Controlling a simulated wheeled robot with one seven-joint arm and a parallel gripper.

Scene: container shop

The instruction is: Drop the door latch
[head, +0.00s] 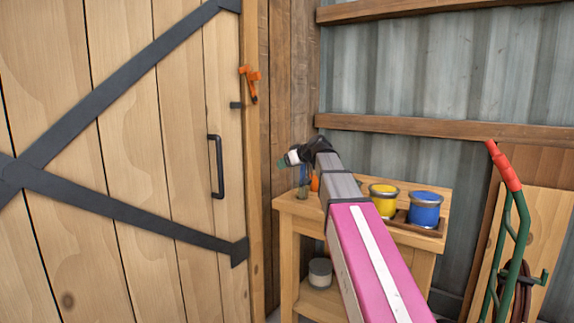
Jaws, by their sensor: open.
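The wooden plank door (130,150) fills the left side, with dark diagonal straps and a black vertical pull handle (217,166). The orange door latch (250,75) is on the post at the door's right edge, above the handle. A small dark metal piece (237,105) sits just below it to the left. The latch looks raised above that piece, but it is small. My gripper (284,161) is open, to the right of the door and lower than the latch, apart from both. Its fingers are small and partly unclear.
A wooden stand (288,208) beyond my arm holds a yellow paint can (384,200) and a blue paint can (425,210). A grey tin (320,271) is on its lower shelf. A green hand truck (519,230) with a red grip stands at right. The space before the door is clear.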

